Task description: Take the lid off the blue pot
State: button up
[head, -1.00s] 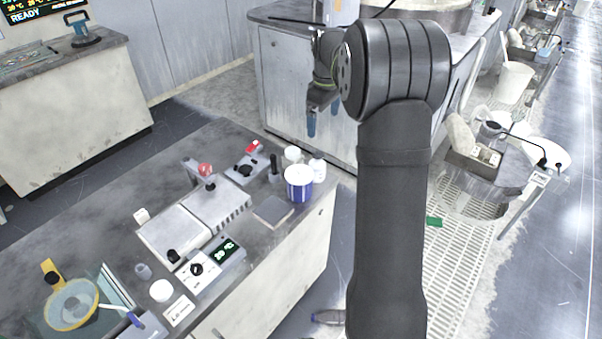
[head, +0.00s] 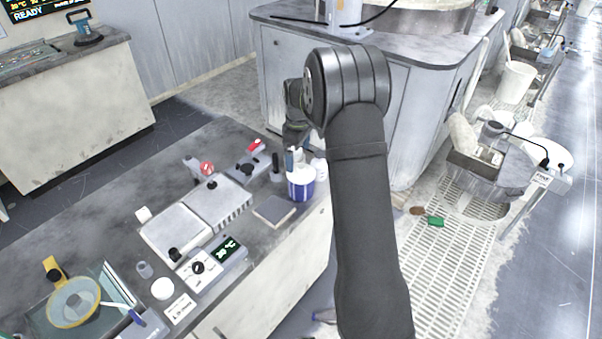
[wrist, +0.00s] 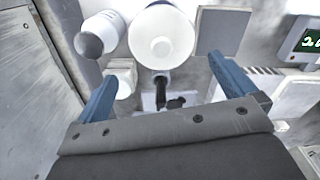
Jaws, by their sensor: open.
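The blue pot (head: 301,190) stands near the right end of the grey bench in the head view, blue-sided with a white band. Its white top (wrist: 162,34) shows from above in the wrist view as a round disc with a paler inner circle, apparently the lid. My gripper (wrist: 163,68) is open, its two blue fingers spread wide with nothing between their tips. The pot top lies just beyond the fingertips in the wrist view. In the head view my gripper (head: 293,160) is close above the pot and partly covers its top. I cannot tell the exact gap.
A white bottle (wrist: 100,36) with a grey cap stands close beside the pot. A flat grey slab (head: 274,210) lies on the other side. A hotplate (head: 176,240) and a green-display unit (head: 228,250) stand further left. The bench's front edge is near.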

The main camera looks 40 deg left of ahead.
aim_at(299, 166)
jog(key=shift+s+d+f, duration=0.1)
jog(key=shift+d+f, duration=0.05)
jog(key=shift+f, duration=1.2)
jog(key=shift+s+d+f, duration=0.1)
jog(key=shift+f, duration=1.25)
jog(key=c, duration=0.9)
jog(key=shift+r, duration=0.15)
